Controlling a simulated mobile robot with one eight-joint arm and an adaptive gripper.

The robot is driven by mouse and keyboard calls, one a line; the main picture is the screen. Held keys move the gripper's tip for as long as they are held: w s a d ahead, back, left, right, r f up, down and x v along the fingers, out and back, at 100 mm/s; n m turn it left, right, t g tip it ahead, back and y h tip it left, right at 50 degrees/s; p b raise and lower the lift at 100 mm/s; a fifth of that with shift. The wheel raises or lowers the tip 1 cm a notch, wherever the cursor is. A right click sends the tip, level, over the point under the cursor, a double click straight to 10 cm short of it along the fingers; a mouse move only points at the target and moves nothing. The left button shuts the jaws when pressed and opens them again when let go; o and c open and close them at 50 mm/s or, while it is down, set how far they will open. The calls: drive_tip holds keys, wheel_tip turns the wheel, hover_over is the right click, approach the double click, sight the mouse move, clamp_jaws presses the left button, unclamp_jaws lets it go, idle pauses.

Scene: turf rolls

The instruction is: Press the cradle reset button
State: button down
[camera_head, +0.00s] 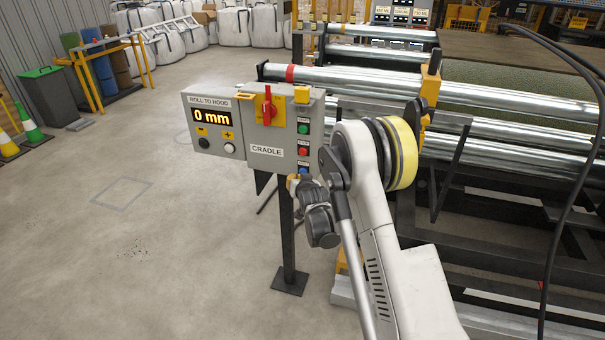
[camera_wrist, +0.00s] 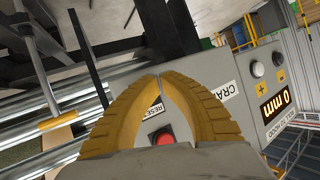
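The cradle control box (camera_head: 245,130) stands on a post, with a CRADLE label on its front. Its right column has a green button (camera_head: 303,129), a red button (camera_head: 302,152) and, lowest, a small bluish button (camera_head: 303,171) partly hidden by my gripper. My gripper (camera_head: 294,180) is at the box's lower right corner. In the wrist view its yellow fingers (camera_wrist: 158,76) are shut, tips together, with nothing seen between them. The red button (camera_wrist: 162,135) and an upside-down RESET label (camera_wrist: 155,107) show between the fingers. Whether the tips touch the lowest button cannot be told.
The box also carries a red rotary switch (camera_head: 267,105), a 0 mm display (camera_head: 212,117) and two small buttons. Metal rollers (camera_head: 450,90) and the machine frame are close on the right. Open concrete floor (camera_head: 130,230) lies to the left.

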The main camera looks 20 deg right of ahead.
drive_tip(key=s+a, duration=0.1)
drive_tip(key=s, duration=0.1)
drive_tip(key=s+a, duration=0.2)
idle(0.6)
idle(0.6)
